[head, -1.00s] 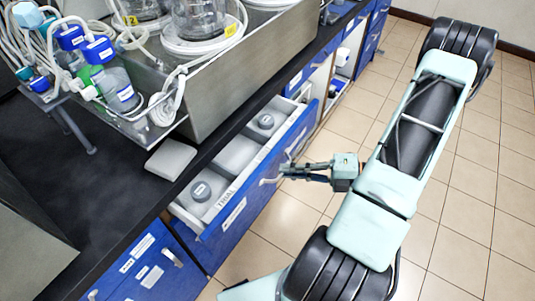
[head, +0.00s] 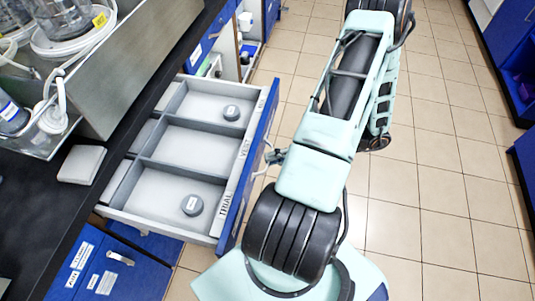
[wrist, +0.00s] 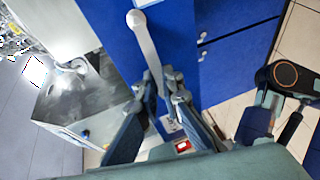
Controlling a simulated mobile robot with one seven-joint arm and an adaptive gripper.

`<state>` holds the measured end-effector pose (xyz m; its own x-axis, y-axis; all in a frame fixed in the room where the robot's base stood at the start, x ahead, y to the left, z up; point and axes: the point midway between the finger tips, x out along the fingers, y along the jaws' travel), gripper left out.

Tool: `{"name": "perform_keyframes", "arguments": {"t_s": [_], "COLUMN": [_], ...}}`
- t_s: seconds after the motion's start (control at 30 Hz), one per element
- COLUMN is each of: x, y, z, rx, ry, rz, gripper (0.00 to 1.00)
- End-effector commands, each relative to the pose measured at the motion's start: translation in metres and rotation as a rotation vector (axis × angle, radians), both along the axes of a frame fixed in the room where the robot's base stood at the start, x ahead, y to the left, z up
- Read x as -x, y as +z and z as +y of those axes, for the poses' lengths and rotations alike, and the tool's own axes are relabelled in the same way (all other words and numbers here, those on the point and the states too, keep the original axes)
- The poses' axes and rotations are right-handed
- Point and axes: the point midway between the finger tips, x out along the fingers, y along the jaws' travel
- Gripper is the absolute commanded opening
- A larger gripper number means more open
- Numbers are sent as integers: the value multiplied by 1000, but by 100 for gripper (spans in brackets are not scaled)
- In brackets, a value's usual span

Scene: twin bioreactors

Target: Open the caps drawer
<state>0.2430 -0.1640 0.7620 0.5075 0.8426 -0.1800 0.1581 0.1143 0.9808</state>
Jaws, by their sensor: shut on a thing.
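The caps drawer (head: 236,185), with a blue front and a grey divided tray, stands pulled well out from under the black bench in the head view. A grey round cap (head: 192,205) lies in the near compartment and another cap (head: 231,112) in the far one; the middle one looks empty. Its pale bar handle (wrist: 143,38) runs between my fingers in the wrist view. My gripper (wrist: 165,88) is shut on this handle. In the head view my gripper (head: 274,156) is at the outer side of the drawer front, partly hidden by my arm.
The bench (head: 40,190) holds a steel bioreactor stand (head: 135,60) and a pale flat block (head: 81,164). A blue drawer front with a handle (head: 120,258) lies nearer. An open cabinet (head: 248,45) is beyond. Tiled floor (head: 430,190) is free at the right.

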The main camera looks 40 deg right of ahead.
Motion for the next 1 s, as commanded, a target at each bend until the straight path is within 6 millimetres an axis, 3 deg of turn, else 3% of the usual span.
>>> {"name": "perform_keyframes", "arguments": {"t_s": [0.4, 0.43, 0.6, 0.87, 1.0], "x": [2, 2, 2, 2, 7], "y": [1, 1, 1, 0, 2], "z": [-2, -2, -2, -2, -12], "rx": [0, 0, 0, 1, 4], "ry": [-1, -1, -1, -1, -2], "rz": [-1, -1, -1, -1, 0], "gripper": [0, 7, 24, 24, 24]}}
